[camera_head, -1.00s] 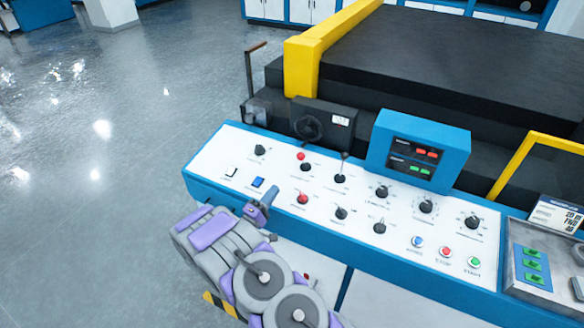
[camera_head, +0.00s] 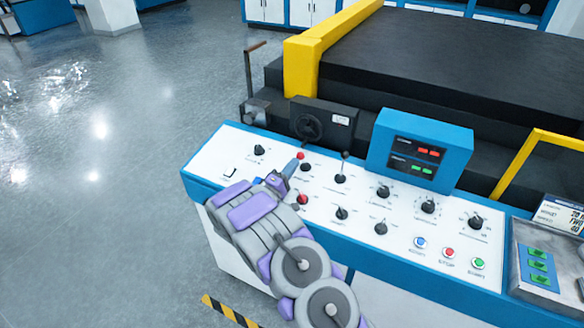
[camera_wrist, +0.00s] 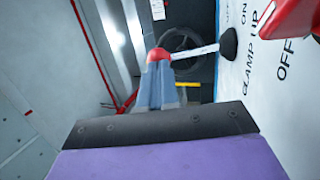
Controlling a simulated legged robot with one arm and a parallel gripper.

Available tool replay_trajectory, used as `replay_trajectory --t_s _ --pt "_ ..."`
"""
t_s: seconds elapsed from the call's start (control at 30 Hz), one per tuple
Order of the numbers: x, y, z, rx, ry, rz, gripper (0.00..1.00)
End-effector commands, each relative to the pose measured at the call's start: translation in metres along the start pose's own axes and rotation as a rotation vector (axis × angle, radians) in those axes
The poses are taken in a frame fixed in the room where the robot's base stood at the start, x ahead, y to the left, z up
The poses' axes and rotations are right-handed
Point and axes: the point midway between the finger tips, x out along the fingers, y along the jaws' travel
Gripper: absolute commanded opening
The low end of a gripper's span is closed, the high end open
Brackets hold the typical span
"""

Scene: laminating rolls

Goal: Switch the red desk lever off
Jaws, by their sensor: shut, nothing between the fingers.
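My gripper (camera_head: 296,162) is shut and empty, above the left part of the white control panel (camera_head: 218,152). In the wrist view its grey-blue fingers (camera_wrist: 157,85) point at a red ball-topped lever (camera_wrist: 158,54), which has a pale rod and black base. This ball-topped lever (camera_head: 300,155) is just past the fingertips in the head view; contact cannot be told. A second red control (camera_head: 303,199) sits nearer, right beside my gripper. The wrist view shows a red part (camera_wrist: 290,18) at top right, near the printed word OFF. Its setting cannot be read.
Black knobs (camera_head: 383,191) and small levers (camera_head: 341,178) crowd the panel to the right. A blue display box (camera_head: 421,148) stands behind them. A black handwheel (camera_head: 309,127) and yellow frame (camera_head: 300,65) are at the back. Open floor lies left.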

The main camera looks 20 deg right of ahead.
Motion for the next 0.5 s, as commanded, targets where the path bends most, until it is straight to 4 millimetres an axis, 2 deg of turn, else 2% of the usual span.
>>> replay_trajectory --t_s 0.5 --pt "0.0035 0.0042 -0.0003 -0.003 -0.001 -0.024 0.0"
